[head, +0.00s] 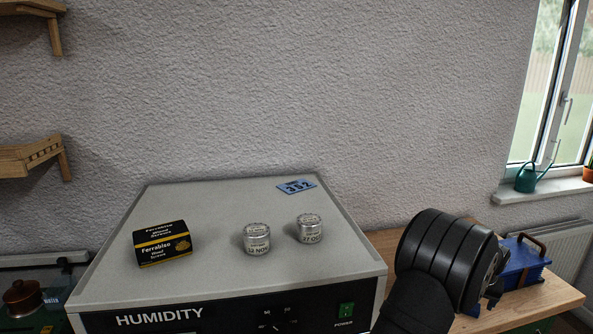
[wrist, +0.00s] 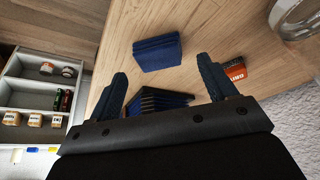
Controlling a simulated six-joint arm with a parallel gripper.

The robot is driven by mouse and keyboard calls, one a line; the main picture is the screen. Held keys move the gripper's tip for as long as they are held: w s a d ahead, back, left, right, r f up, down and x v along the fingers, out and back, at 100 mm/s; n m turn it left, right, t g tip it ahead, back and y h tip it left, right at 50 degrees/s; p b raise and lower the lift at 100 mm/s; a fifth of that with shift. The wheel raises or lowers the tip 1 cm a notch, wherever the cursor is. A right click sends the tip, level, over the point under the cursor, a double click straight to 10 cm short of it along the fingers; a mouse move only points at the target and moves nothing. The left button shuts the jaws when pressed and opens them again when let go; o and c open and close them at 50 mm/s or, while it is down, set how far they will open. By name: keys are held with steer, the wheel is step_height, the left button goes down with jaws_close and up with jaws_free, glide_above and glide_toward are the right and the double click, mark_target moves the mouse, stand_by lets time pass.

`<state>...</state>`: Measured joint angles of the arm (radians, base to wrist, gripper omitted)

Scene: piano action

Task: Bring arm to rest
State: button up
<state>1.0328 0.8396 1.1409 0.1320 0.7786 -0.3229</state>
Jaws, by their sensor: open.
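My gripper (wrist: 162,66) shows in the wrist view with its two dark blue fingers spread wide apart and nothing held between them. It is over a wooden bench top (wrist: 215,25). A blue block-like object (wrist: 157,52) lies on the wood beyond the fingertips, and a dark ribbed object (wrist: 158,101) shows between the fingers, partly hidden by the gripper body. In the head view, my black arm is at the lower right, in front of a wooden table (head: 545,300). My gripper's fingers cannot be made out clearly there.
A grey humidity unit (head: 200,285) bears a black-and-yellow box (head: 162,244), two small tins (head: 257,239) and a blue tag (head: 297,186). A blue case (head: 525,262) stands beside my arm. An orange box (wrist: 235,70), a round metal object (wrist: 296,18) and a shelf (wrist: 30,99) surround my gripper.

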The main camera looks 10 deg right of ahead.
steer(key=s+r, duration=0.9)
steer(key=s, duration=0.3)
step_height(320, 180, up, 24)
steer(key=w+a+n, duration=0.1)
steer(key=w+a, duration=0.2)
steer(key=w, duration=0.3)
steer(key=w+a+r+n, duration=0.1)
steer(key=w+a, duration=0.1)
steer(key=w, duration=0.4)
steer(key=shift+w+a+t+y, duration=0.3)
steer(key=shift+a, duration=0.1)
steer(key=s+d+m, duration=0.2)
steer(key=s+d, duration=0.4)
steer(key=s, duration=0.6)
step_height(320, 180, down, 7)
steer(key=shift+d, duration=0.25)
steer(key=shift+s+r, duration=0.1)
